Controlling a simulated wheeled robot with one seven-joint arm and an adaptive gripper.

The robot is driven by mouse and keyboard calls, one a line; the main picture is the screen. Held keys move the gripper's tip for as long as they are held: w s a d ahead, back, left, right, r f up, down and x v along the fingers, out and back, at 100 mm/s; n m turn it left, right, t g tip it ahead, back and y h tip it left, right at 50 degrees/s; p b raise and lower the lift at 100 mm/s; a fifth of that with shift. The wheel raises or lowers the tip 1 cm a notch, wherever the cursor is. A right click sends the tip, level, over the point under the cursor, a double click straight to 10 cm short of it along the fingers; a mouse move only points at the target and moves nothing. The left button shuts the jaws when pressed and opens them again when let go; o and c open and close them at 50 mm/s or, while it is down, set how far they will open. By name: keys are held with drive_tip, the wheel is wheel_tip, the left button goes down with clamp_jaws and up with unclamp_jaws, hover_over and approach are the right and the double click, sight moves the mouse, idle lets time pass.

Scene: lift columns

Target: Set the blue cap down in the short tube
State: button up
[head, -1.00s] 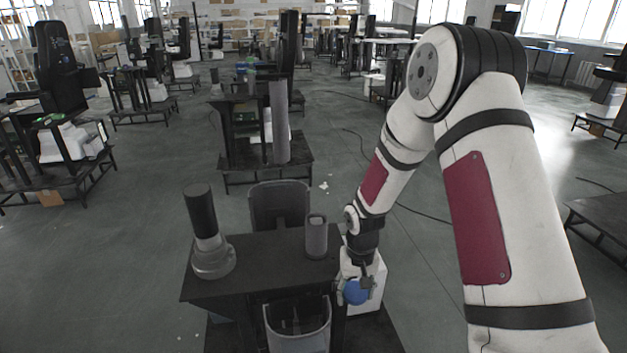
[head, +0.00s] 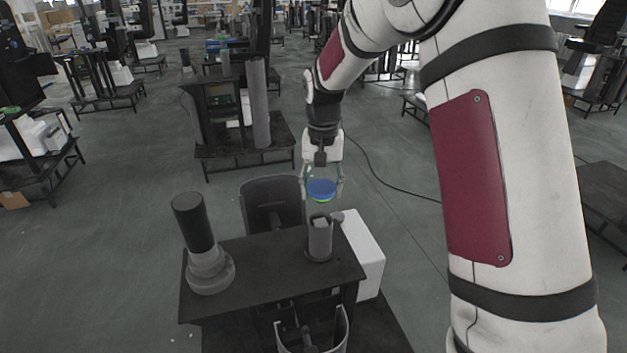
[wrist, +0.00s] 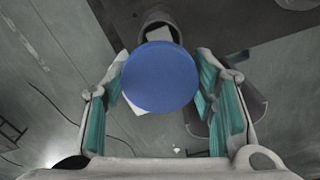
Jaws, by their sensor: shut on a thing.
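The blue cap (head: 321,189) is a round blue disc with a green lower edge in the head view. My gripper (head: 322,182) is shut on it, one finger on each side, and holds it level. In the wrist view the cap (wrist: 160,77) fills the space between the two teal finger pads. The short tube (head: 319,243) is a grey upright cylinder on the dark table. The cap is above its opening and apart from it in the head view. In the wrist view the tube's rim (wrist: 158,17) shows behind the cap, which hides part of it. Something pale shows inside the tube.
A taller dark column on a grey round base (head: 209,268) stands on the table's left (head: 270,278). A white box (head: 364,252) is at the table's right. A dark bin (head: 270,203) stands behind and another (head: 315,335) in front.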

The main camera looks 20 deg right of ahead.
drive_tip(key=b, duration=0.1)
hover_over(321, 222)
drive_tip(key=shift+w+f, duration=0.15)
drive_tip(key=shift+f, duration=1.25)
drive_tip(key=shift+w+f, duration=0.15)
drive_tip(key=shift+f, duration=1.25)
drive_tip(key=shift+s+a+f, duration=0.1)
drive_tip(key=shift+s, duration=0.25)
drive_tip(key=shift+f, duration=0.6)
idle(0.7)
drive_tip(key=o, duration=1.2)
drive_tip(key=shift+r+p, duration=0.75)
drive_tip(key=shift+r, duration=2.8)
